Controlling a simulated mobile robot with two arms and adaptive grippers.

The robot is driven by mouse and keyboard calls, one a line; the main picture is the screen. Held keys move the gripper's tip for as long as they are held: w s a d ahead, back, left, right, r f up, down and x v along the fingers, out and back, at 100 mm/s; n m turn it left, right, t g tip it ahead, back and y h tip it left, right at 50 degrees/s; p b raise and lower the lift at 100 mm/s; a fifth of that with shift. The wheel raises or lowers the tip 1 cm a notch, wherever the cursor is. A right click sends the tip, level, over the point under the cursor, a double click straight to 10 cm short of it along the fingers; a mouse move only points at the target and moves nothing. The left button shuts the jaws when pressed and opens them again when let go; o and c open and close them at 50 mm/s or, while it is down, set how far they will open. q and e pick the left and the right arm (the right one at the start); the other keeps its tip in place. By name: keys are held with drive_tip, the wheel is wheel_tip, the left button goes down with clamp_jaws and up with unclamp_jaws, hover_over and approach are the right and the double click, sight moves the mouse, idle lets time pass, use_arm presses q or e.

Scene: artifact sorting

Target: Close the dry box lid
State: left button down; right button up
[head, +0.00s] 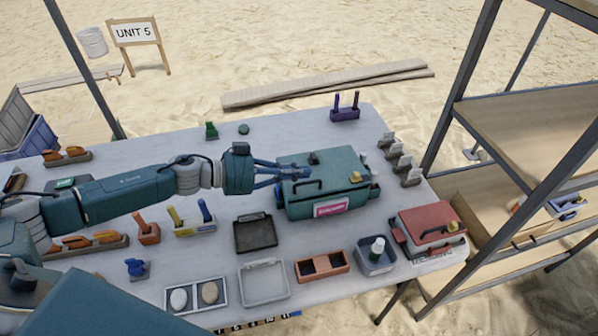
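A teal box (335,192) with a pink label on its front stands right of the table's middle; I take it to be the dry box. Its lid (345,164), with a dark handle, looks down on the body; I cannot tell whether it is fully seated. My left gripper (299,172) reaches in from the left. Its blue fingers are at the lid's left part, over or against it; contact and finger gap are unclear. A yellow latch-like piece (355,177) shows at the box's right. My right gripper is not in view.
A red case (428,222) stands at the table's right end. In front of the teal box are a dark tray (255,233), a clear tray (264,284), an orange divided tray (322,266) and a grey bin (376,261) holding a bottle. A shelf rack (540,100) stands right.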

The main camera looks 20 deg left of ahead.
sight(300, 194)
use_arm(q)
drive_tip(key=shift+a+f, duration=0.15)
drive_tip(key=shift+f, duration=0.5)
drive_tip(key=shift+s+d+f, duration=0.15)
drive_tip(key=shift+s+f, duration=0.05)
drive_tip(key=shift+f, duration=0.25)
drive_tip(key=shift+s+d+f, duration=0.15)
drive_tip(key=shift+f, duration=0.25)
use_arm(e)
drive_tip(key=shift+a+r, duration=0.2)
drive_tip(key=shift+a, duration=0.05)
